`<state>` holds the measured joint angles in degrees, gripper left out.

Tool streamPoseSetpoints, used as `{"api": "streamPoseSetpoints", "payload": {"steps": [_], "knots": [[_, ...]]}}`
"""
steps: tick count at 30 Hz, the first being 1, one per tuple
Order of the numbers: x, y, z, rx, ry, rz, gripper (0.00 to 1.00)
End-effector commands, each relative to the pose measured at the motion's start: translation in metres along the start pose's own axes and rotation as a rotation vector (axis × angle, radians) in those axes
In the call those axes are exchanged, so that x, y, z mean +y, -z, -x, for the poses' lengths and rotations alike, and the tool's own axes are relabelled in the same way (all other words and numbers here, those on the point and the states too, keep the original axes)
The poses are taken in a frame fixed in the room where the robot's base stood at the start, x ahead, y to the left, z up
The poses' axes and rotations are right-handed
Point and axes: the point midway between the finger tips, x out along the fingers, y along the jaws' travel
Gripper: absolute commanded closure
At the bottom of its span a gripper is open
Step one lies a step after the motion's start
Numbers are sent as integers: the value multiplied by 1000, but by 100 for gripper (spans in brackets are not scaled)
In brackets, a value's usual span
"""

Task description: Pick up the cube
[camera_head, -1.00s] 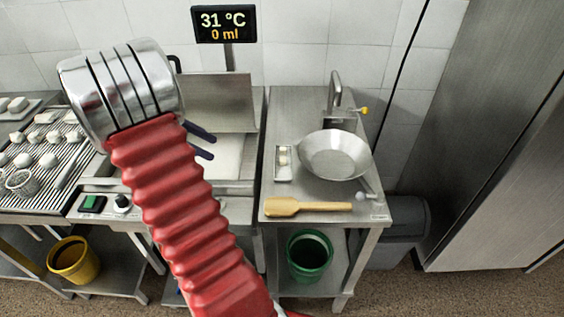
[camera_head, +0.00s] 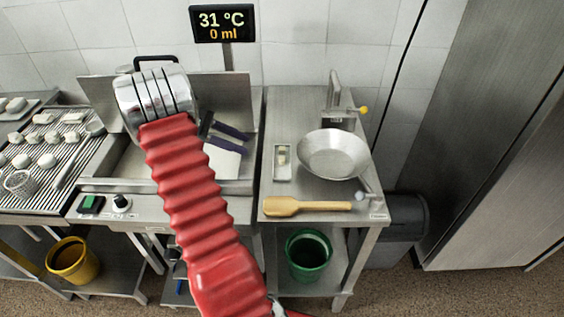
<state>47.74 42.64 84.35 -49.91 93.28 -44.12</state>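I cannot single out a cube for certain. A small pale piece (camera_head: 282,155) lies in a narrow metal tray (camera_head: 282,175) on the right counter, too small to tell its shape. Several whitish lumps (camera_head: 47,160) lie on the ribbed grill at the left. My gripper (camera_head: 248,143) shows as two dark blue fingers beyond my red arm, pointing right. The fingers are apart with nothing seen between them. It is above the middle unit, left of the narrow tray. My arm hides part of that unit.
A metal bowl (camera_head: 334,155), a tap (camera_head: 335,90) and a wooden spatula (camera_head: 305,206) are on the right counter. A small perforated basket (camera_head: 20,183) sits on the grill. A display (camera_head: 223,23) stands behind. Yellow (camera_head: 73,260) and green (camera_head: 309,254) bins are below.

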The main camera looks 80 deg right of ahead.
Motion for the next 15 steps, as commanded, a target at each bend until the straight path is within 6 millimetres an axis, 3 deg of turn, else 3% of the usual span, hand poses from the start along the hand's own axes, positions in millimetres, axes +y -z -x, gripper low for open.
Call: {"api": "streamPoseSetpoints", "payload": {"steps": [15], "knots": [[-1, -1, -73, 0, 4, -1, 61]]}}
